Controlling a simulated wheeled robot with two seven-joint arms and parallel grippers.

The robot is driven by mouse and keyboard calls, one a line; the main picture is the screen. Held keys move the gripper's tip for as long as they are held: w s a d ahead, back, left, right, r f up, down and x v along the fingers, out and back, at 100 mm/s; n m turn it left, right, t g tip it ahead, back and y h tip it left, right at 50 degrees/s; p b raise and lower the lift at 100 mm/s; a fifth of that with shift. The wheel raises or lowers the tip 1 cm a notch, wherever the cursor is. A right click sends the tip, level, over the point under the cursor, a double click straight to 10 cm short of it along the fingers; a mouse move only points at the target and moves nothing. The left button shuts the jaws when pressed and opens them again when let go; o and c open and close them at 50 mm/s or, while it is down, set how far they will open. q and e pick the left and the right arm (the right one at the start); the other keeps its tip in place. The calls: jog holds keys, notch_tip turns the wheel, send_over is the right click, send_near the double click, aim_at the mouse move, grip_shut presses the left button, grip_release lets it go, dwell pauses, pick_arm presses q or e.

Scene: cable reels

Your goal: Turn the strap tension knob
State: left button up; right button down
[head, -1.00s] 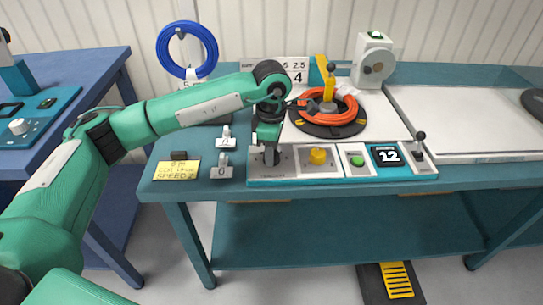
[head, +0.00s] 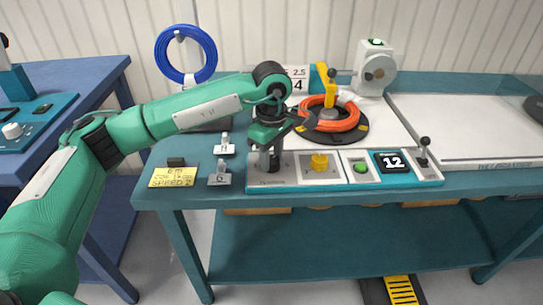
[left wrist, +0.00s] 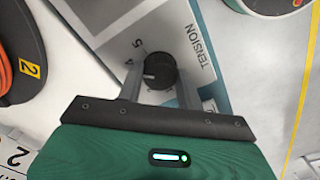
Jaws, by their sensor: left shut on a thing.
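The strap tension knob (left wrist: 160,70) is black and round with a pale pointer line. In the left wrist view it sits on a light panel (left wrist: 205,25) marked TENSION, with the numbers 4 and 5 beside it. My left gripper (left wrist: 157,80) has its two grey fingers on either side of the knob, shut on it. In the head view my left gripper (head: 268,160) reaches down to the left end of the control panel (head: 345,182) and hides most of the knob. My right gripper is not in view.
An orange cable coil (head: 333,115) lies behind. A yellow note (head: 173,177) lies left.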

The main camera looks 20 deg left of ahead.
aim_at(272, 159)
pick_arm(q)
jog(key=shift+r, duration=0.1)
jog(key=o, duration=1)
notch_tip(272, 159, up, 14)
jog(key=shift+f+p, duration=0.15)
jog(key=shift+p, duration=0.2)
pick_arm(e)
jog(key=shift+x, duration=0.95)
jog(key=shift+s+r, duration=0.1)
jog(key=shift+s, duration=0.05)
